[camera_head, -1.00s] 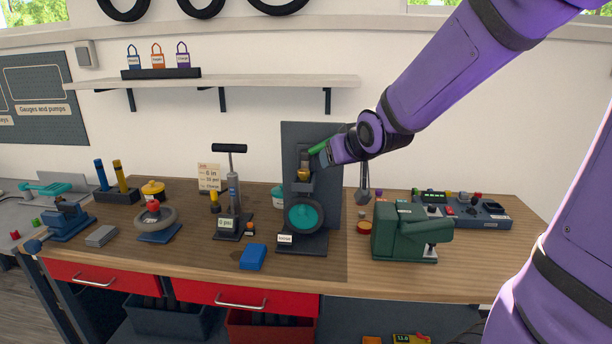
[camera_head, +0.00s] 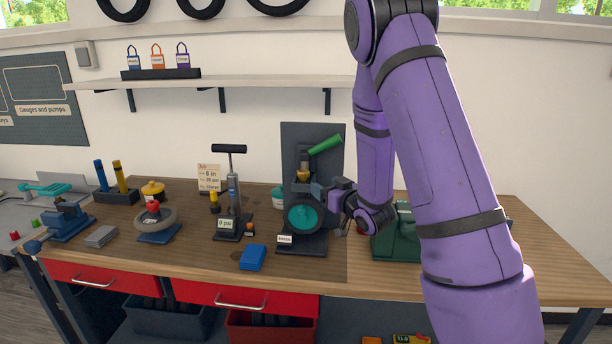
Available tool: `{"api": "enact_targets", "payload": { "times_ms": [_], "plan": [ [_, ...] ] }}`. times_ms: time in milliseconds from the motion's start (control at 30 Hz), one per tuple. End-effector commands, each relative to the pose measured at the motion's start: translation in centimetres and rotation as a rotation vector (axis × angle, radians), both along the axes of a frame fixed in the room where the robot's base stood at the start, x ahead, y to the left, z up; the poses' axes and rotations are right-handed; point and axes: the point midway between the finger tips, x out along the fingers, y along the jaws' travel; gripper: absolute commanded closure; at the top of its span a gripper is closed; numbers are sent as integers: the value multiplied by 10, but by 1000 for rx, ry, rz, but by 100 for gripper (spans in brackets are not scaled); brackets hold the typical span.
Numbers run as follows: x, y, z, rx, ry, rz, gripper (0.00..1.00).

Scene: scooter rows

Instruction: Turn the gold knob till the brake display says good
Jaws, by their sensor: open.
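The brake stand (camera_head: 332,160) is a dark upright panel on a base at the middle of the bench. It carries a green lever (camera_head: 325,145), a small gold knob (camera_head: 303,175) below the lever, and a round teal disc (camera_head: 302,218) lower down. A small white label or display (camera_head: 284,239) sits at the base's front; its word is too small to read. My gripper (camera_head: 320,194) is open, just right of and below the gold knob, by the disc's upper right. Whether it touches the stand cannot be told.
A green machine (camera_head: 390,242) stands right, partly behind my arm. A blue block (camera_head: 253,257) lies in front left of the stand. A pump with a black T-handle (camera_head: 229,148) and display (camera_head: 226,223) stands left. A shelf (camera_head: 270,82) hangs above.

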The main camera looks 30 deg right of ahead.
Motion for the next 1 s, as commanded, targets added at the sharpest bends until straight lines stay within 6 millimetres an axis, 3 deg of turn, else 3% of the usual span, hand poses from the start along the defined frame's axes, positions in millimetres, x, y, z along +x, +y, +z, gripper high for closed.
{"api": "enact_targets", "payload": {
  "times_ms": [167,700,1000],
  "plan": [
    [12,1,0,1,-7,4,35],
    [95,12,-1,1,-4,3,35],
    [107,12,0,2,-5,2,35]
  ]
}}
